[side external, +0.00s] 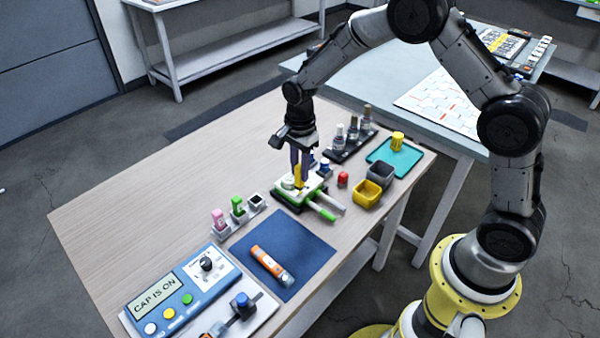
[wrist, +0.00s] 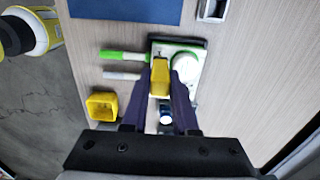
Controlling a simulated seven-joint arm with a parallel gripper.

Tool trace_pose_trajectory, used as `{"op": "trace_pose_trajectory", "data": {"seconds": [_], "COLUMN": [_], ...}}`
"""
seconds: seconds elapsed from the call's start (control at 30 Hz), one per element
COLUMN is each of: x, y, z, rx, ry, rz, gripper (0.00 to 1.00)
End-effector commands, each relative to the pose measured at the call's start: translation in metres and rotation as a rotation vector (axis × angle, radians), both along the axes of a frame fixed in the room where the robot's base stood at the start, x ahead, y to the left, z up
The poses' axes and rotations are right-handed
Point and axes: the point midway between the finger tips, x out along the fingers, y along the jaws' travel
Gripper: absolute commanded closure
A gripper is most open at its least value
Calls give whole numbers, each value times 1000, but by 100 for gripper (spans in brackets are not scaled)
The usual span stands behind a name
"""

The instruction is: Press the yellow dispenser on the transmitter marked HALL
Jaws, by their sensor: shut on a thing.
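My gripper (side external: 299,166) points down and is shut on a yellow dispenser (side external: 299,180). In the wrist view the yellow dispenser (wrist: 160,78) sits between the two fingers of my gripper (wrist: 162,70). It is over a green and white fixture (side external: 288,200) with a round white part on it, which also shows in the wrist view (wrist: 186,62). I cannot tell whether the dispenser touches that part. I can read no HALL mark. An orange and white tube-like device (side external: 268,260) lies on a blue mat (side external: 300,245); its lettering is too small to read.
A blue control box (side external: 170,297) displays "CAP IS ON". Pink, green and black items (side external: 237,206) stand in a row left of the fixture. A yellow bin (side external: 367,194), a red piece (side external: 343,179) and a black bottle rack (side external: 350,149) are close by. The table's left is clear.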

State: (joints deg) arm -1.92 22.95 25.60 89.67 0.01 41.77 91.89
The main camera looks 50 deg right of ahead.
Motion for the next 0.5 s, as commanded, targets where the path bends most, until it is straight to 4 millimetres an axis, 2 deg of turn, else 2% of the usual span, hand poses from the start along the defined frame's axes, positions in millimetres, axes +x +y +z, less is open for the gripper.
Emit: {"op": "trace_pose_trajectory", "data": {"seconds": [0.5], "x": [1], "y": [0], "z": [38], "rx": [0], "ry": [-3], "rz": [0], "gripper": [100]}}
